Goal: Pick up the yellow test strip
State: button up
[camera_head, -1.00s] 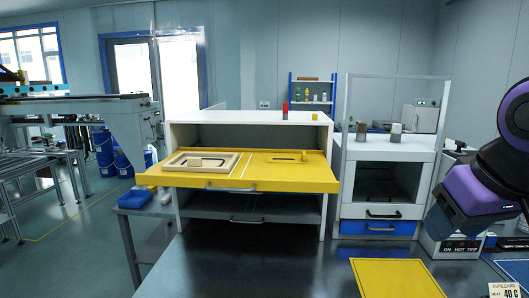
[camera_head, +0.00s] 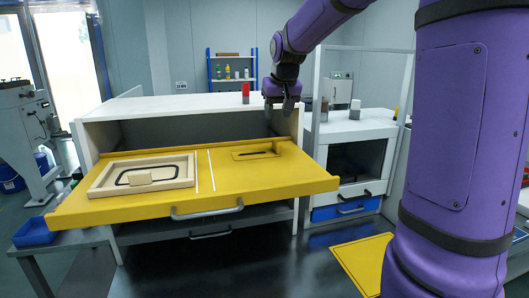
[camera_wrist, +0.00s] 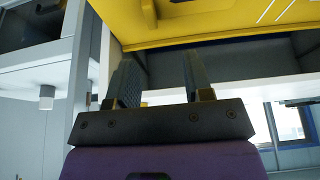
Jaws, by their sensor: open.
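My gripper (camera_head: 278,108) is open and empty, pointing down above the right rear of the yellow panel (camera_head: 230,187). In the wrist view its two fingers (camera_wrist: 158,78) stand apart with nothing between them. A yellow raised piece with a dark slot (camera_head: 255,153) sits on the right half of the panel, below and a little left of my gripper. A small yellow part (camera_head: 276,148) stands at its right end. I cannot tell for sure whether this is the test strip. The panel (camera_wrist: 215,28) also shows at the top of the wrist view.
A wooden frame tray (camera_head: 140,176) with a block lies on the panel's left half. A red cylinder (camera_head: 246,92) stands on the white cabinet top (camera_head: 185,106), close left of my gripper. A white unit (camera_head: 350,128) carrying small cylinders stands to the right.

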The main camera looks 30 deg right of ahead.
aim_at(275, 141)
jog(key=x, duration=0.4)
jog(key=d+x, duration=0.1)
jog(key=x, duration=0.3)
jog(key=w+x, duration=0.1)
jog(key=x, duration=0.3)
jog(key=shift+w+d+r, duration=0.15)
jog(key=shift+d, duration=0.3)
jog(key=shift+c, duration=0.2)
grip_shut()
